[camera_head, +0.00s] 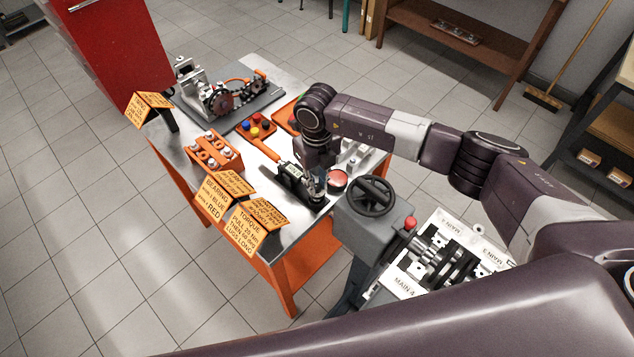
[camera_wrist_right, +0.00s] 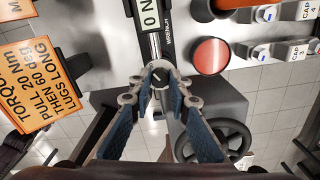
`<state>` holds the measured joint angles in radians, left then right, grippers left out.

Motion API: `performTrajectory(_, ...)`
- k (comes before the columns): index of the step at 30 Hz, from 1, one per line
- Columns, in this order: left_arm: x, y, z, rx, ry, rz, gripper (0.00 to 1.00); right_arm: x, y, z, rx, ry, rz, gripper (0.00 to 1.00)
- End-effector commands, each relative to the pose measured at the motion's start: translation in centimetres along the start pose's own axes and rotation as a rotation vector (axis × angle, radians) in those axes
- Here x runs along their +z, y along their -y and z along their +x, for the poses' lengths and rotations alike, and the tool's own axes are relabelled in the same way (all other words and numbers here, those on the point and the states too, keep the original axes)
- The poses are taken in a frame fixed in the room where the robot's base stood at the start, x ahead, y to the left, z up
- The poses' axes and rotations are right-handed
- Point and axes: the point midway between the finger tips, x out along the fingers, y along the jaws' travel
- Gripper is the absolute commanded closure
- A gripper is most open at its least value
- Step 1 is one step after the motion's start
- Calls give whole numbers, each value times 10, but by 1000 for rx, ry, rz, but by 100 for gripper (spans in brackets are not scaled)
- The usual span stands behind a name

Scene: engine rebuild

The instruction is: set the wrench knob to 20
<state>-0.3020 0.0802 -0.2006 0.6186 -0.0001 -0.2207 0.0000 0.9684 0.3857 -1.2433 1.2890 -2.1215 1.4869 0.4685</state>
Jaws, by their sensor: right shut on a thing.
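The wrench lies on the metal table, with its orange handle (camera_head: 263,149) pointing to the back left and its dark body (camera_head: 293,178) toward the front. In the right wrist view its display (camera_wrist_right: 150,14) reads "0 N", partly cut off by the frame edge. My right gripper (camera_head: 316,190) points down at the front end of the wrench. In the right wrist view its fingertips (camera_wrist_right: 160,78) are closed around the small round knob (camera_wrist_right: 158,77) at the wrench's end. My left gripper is not in view.
Orange instruction cards (camera_head: 246,229) stand at the table's front left edge. A grey stand with a handwheel (camera_head: 371,196) is at the right. An orange block (camera_head: 213,152) sits at left.

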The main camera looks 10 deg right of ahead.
Motion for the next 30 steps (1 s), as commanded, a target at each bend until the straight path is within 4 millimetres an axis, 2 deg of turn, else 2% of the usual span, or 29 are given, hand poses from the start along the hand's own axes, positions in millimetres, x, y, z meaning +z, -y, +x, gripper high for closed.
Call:
performTrajectory(8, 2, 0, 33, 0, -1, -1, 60, 2, 1, 5, -2, 5, -176, 100)
performTrajectory(30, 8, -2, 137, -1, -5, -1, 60, 1, 0, 6, -2, 4, -875, 100)
